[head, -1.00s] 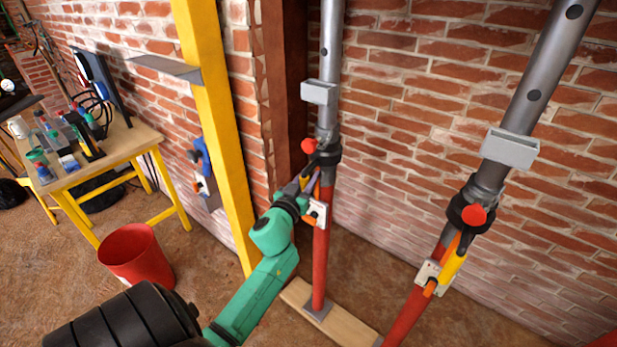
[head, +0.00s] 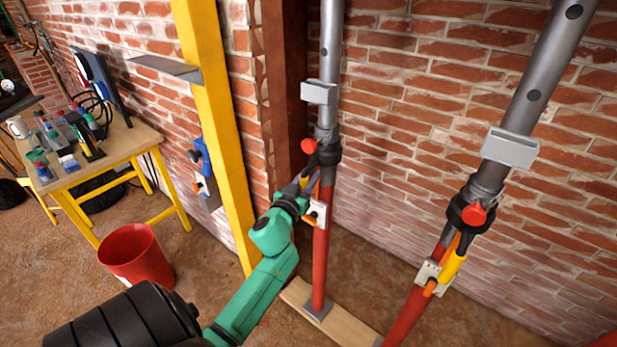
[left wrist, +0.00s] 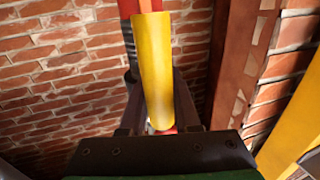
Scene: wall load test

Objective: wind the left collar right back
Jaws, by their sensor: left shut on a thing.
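The left prop has a grey upper tube (head: 331,40) and a red lower tube (head: 320,250). Its dark left collar (head: 326,155) sits where the tubes meet, with a red knob (head: 308,146) on its left side. My left gripper (head: 309,183) is at the collar's yellow handle, just below the collar and left of the tube. In the left wrist view the yellow handle (left wrist: 153,65) runs between my fingers, which are shut on it. The gripper hides part of the handle in the head view. My right gripper is not in view.
The right prop has its own collar (head: 470,212) and yellow handle (head: 453,265). A yellow post (head: 222,120) stands left of my left arm. A red bucket (head: 135,255) is on the floor beside a cluttered table (head: 120,145). A brick wall (head: 420,130) stands behind the props.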

